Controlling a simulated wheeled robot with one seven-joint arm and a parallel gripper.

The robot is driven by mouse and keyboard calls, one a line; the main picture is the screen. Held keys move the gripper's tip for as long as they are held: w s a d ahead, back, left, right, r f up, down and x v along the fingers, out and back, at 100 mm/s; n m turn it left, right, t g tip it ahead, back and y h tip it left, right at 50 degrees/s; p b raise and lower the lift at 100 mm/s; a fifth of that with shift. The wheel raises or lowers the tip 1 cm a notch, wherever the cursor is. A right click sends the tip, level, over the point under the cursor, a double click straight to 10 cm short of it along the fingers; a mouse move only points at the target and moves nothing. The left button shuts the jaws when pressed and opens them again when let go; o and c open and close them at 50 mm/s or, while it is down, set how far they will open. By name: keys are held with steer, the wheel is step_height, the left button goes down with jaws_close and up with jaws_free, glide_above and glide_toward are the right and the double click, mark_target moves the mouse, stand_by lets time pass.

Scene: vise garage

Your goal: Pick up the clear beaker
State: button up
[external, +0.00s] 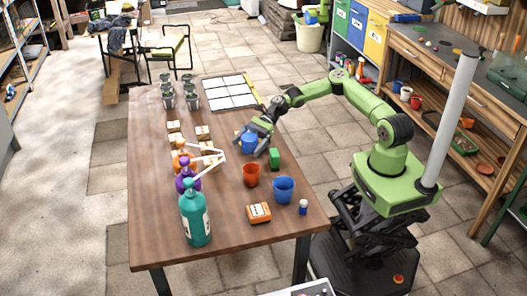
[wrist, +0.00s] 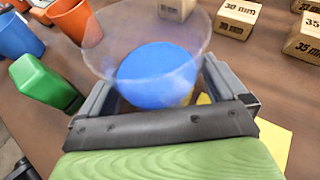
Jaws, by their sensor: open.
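The clear beaker (wrist: 150,35) is see-through with a wide rim and shows blue inside or at its bottom. In the wrist view it stands between the two fingers of my gripper (wrist: 162,88), which is open around it. I cannot tell whether either finger touches the wall. In the external view my gripper (external: 248,146) is low over the right side of the table, and the beaker shows there only as a blue patch (external: 249,141), partly hidden by the fingers.
A green block-like object (wrist: 42,83) lies close left of my gripper. Red (external: 251,175) and blue (external: 284,189) cups stand nearer the front. Wooden blocks marked in mm (wrist: 237,17) lie beyond. Bottles with pale spouts, one teal (external: 195,217), stand left on the table (external: 150,205).

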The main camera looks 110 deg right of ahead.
steer(key=c, duration=1.2)
steer(key=shift+r, duration=0.15)
